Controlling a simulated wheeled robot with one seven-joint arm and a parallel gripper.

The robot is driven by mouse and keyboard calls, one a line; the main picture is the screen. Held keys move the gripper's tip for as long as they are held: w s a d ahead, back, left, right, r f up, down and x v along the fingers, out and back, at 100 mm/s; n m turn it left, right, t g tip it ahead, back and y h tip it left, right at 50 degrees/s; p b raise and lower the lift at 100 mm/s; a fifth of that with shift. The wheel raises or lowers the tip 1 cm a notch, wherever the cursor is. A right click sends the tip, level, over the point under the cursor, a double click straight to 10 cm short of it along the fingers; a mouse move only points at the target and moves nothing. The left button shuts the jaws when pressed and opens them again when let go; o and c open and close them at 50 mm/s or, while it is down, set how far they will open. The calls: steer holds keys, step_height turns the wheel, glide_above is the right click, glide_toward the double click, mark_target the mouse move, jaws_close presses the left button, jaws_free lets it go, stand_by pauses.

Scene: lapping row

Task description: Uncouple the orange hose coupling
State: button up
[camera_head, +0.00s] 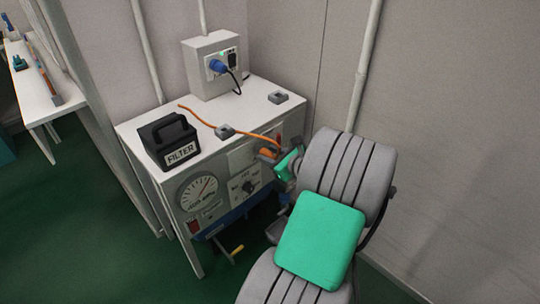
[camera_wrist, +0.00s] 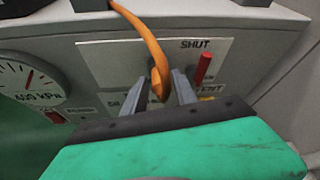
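The orange hose coupling (camera_wrist: 158,80) is at the front panel of the white bench, at the end of an orange hose (camera_head: 205,121) that runs over the bench top and down its front edge. In the wrist view it sits between the two fingers of my gripper (camera_wrist: 160,88). The coupling nearly fills the space between the fingertips; I cannot tell whether they press on it. In the head view my green gripper (camera_head: 283,161) is at the panel's right side, and my arm hides part of that area.
A red lever (camera_wrist: 203,68) stands right of the coupling, near the word SHUT. A gauge (camera_head: 199,193) is on the panel's left. A black FILTER box (camera_head: 168,141), grey blocks (camera_head: 225,131) and a socket box (camera_head: 212,64) with a blue plug stand on the bench. Floor at left is clear.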

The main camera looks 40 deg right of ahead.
jaws_close()
steer(key=shift+s, duration=0.2)
steer(key=shift+s+p, duration=0.6)
steer(key=shift+s, duration=0.6)
steer(key=s+p, duration=0.2)
steer(key=s, duration=0.2)
steer(key=shift+d, duration=0.1)
stand_by(0.4)
